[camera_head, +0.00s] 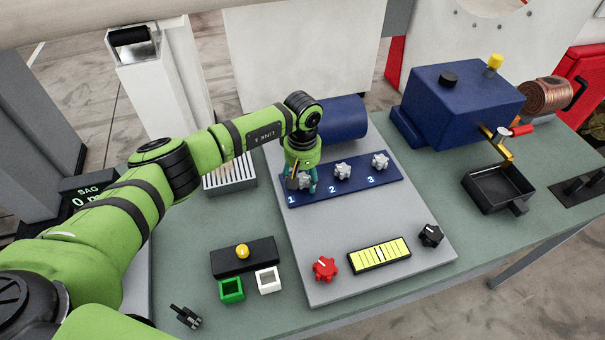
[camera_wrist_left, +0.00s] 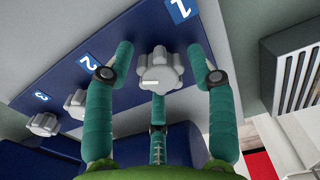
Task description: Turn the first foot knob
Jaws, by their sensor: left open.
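Three grey star-shaped foot knobs sit in a row on a blue strip (camera_head: 362,178) with the numbers 1, 2 and 3. The first knob (camera_head: 304,181) is partly hidden by my left gripper (camera_head: 301,184) in the head view. In the left wrist view this knob (camera_wrist_left: 159,74) lies between the spread teal fingers of the left gripper (camera_wrist_left: 158,85), with a gap on each side. The fingers are open and hold nothing. The second knob (camera_head: 342,171) and third knob (camera_head: 380,161) are clear of the gripper. My right gripper is not seen.
On the grey plate (camera_head: 325,285) are a red knob (camera_head: 325,269), a yellow bar gauge (camera_head: 379,256) and a black knob (camera_head: 431,236). A blue box (camera_head: 462,100) and black tray (camera_head: 496,187) are to the right.

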